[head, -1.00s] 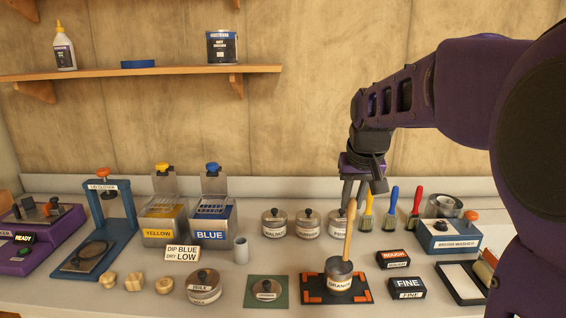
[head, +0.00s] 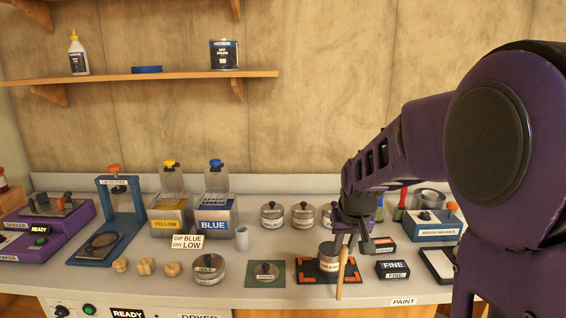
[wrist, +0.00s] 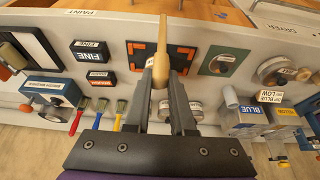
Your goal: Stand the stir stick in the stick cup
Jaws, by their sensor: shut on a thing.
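The stir stick (head: 342,268) is a pale wooden rod. My gripper (head: 351,245) is shut on its upper part, and the stick points down in front of the ORANGE can (head: 329,257) in the head view. The wrist view shows the stick (wrist: 161,35) between my two fingers (wrist: 161,76), its far end free. The stick cup looks to be the small plain grey-white cylinder (head: 242,238), upright on the counter left of my gripper; it also shows in the wrist view (wrist: 231,98). I cannot see inside it.
The DIP BLUE, DRY LOW sign (head: 188,242) stands left of the cup, with the BLUE tank (head: 214,226) behind. Several lidded cans stand at the back.

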